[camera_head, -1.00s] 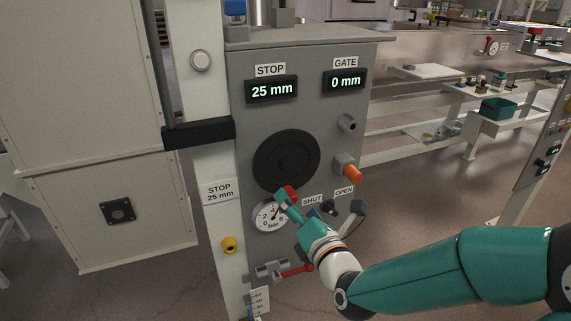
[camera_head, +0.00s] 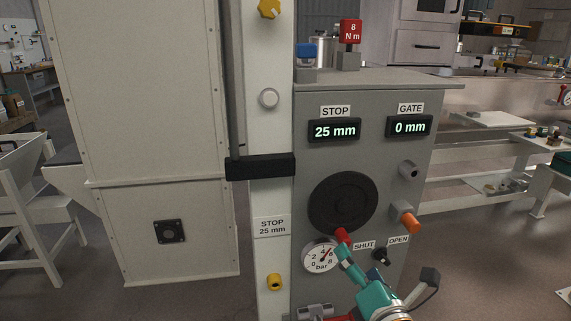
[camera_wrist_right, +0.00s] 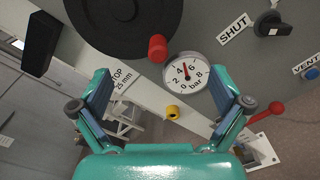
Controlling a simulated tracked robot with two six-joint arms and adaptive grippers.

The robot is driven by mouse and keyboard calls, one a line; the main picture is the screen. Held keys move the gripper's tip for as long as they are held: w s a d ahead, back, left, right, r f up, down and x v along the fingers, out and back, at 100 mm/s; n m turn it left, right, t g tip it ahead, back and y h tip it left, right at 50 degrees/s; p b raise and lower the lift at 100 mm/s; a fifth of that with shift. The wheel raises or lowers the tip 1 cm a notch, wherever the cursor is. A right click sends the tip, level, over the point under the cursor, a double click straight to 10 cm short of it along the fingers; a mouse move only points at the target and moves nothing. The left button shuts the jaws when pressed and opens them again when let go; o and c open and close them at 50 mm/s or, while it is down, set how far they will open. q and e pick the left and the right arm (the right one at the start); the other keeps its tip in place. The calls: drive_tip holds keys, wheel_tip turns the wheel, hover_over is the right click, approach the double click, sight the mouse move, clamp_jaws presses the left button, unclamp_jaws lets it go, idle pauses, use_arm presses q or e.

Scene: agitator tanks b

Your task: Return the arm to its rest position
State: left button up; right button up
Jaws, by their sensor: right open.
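My right gripper (camera_head: 348,258) is low in front of the grey panel (camera_head: 310,180), with my teal wrist below it. In the wrist view the right gripper (camera_wrist_right: 161,92) is open, its two fingers wide apart with nothing between them. The red knob (camera_wrist_right: 157,48) at the rim of the black handwheel (camera_wrist_right: 115,18) lies just beyond the fingertips. In the head view the red knob (camera_head: 342,235) shows right above the gripper, at the lower rim of the handwheel (camera_head: 343,202). My left gripper is not in view.
The pressure gauge (camera_head: 319,257), an orange knob (camera_head: 406,221) and a black SHUT/OPEN switch (camera_head: 381,256) are close around the gripper. A white post (camera_head: 268,130) with a black block (camera_head: 260,166) stands left of the panel. Open floor (camera_head: 475,260) shows at right.

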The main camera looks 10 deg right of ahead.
drive_tip(key=s+a+f+m+g+y, duration=0.15)
drive_tip(key=f+g, duration=0.25)
drive_tip(key=f, duration=1)
drive_tip(key=s+a+f+m+g+h, duration=0.1)
drive_tip(key=s+f+m+g, duration=0.2)
drive_tip(key=f, duration=1.2)
drive_tip(key=s+a+f+m+g+y, duration=0.1)
drive_tip(key=s+a+f+m+g, duration=0.2)
drive_tip(key=s+f+m+g, duration=0.65)
drive_tip(key=s+a+f+m+g+y, duration=0.1)
drive_tip(key=s+a+f+m+y, duration=0.2)
drive_tip(key=s+m, duration=0.75)
drive_tip(key=w+r+m+p, duration=0.2)
drive_tip(key=r+p, duration=0.7)
drive_tip(key=p, duration=0.1)
drive_tip(key=w+r+m+h+p, duration=0.1)
drive_tip(key=r+m+p, duration=0.1)
drive_tip(key=r+p, duration=0.8)
drive_tip(key=shift+w+r+p, duration=0.3)
drive_tip(key=shift+w, duration=0.1)
